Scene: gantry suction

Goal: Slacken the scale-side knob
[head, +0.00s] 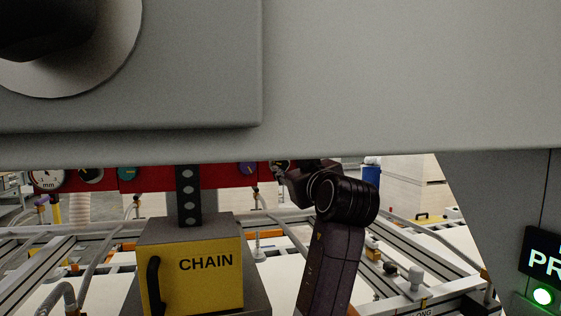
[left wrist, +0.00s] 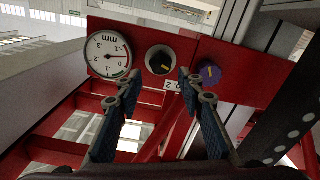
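In the left wrist view, a red panel (left wrist: 228,48) carries a round white mm dial (left wrist: 108,54), a black knob (left wrist: 160,60) with a yellow mark beside it, and a purple knob (left wrist: 209,73) further right. My left gripper (left wrist: 160,79) is open, its two blue fingers apart. The black knob shows between and just beyond the fingertips; I cannot tell whether they touch it. In the head view, my left gripper (head: 284,170) is small at the red beam (head: 215,179), right of the purple knob (head: 247,168), and covers most of that spot. My right gripper is not in view.
A second dial (head: 47,179), black knob (head: 90,175) and teal knob (head: 128,173) sit further left on the beam. A yellow CHAIN box (head: 193,281) hangs left of my arm. A large grey housing (head: 380,75) fills the top of the head view.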

